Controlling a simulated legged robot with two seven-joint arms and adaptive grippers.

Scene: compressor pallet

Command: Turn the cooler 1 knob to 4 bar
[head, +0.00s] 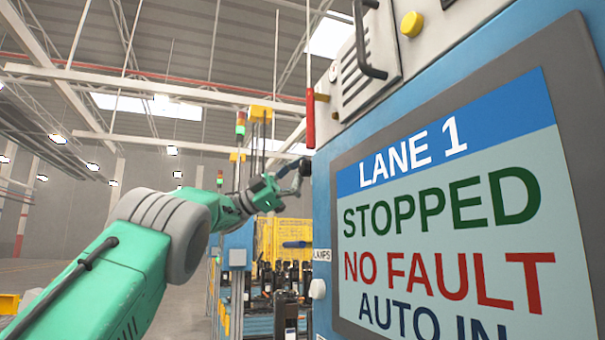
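My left arm reaches in from the lower left. Its dark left gripper (298,172) is small in the view, at the left edge of the blue cabinet (323,220). I cannot tell whether its fingers are open or shut, or whether it touches anything. No knob marked cooler 1 and no bar scale can be made out. A white knob (317,289) sits on the cabinet's side below a "LAMPS" label (322,255), below the gripper and apart from it. My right gripper is not in view.
A large screen (450,215) reading "LANE 1 STOPPED NO FAULT" fills the right side. Above it are a yellow button (411,24), a dark handle (362,40) and a red lever (310,120). Yellow and dark equipment (283,240) stands behind the arm.

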